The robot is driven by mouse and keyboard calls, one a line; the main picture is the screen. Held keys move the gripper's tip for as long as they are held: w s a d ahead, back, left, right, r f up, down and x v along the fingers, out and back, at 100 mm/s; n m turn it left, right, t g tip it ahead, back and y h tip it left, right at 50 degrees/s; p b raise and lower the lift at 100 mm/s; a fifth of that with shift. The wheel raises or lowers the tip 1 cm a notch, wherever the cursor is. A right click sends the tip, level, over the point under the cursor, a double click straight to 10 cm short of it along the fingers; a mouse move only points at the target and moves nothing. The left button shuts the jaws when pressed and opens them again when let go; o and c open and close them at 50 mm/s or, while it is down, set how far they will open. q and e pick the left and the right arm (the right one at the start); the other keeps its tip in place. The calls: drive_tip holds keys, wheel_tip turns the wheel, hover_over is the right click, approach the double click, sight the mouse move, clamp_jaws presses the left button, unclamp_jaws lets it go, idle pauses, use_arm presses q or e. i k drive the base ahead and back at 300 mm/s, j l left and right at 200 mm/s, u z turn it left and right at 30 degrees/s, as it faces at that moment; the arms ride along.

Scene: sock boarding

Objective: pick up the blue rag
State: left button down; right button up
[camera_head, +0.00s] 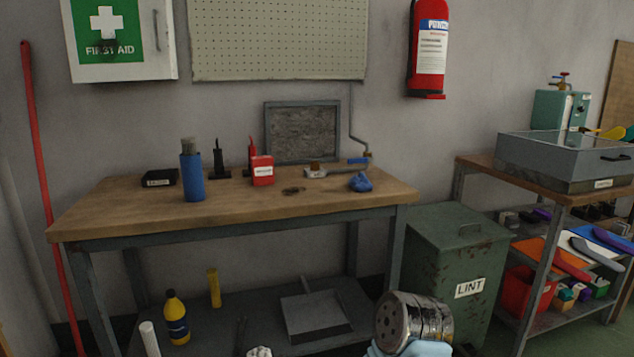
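The blue rag (361,182) lies crumpled in a small heap on the wooden top of the workbench (230,211), near its right end. It sits just in front of a grey metal fitting (322,172) with a blue-handled valve behind it. Nothing covers the rag from this side.
A red box (262,170), a blue cylinder (192,176) and a black box (160,177) stand on the bench left of the rag. A green lint bin (455,255) stands to the right. A shiny perforated metal cylinder (392,322) is low in front.

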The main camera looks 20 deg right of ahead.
sight(361, 184)
drive_tip(key=l+u, duration=0.45)
drive_tip(key=l, duration=0.2)
drive_tip(key=l+u, duration=0.45)
drive_tip(key=l, duration=0.25)
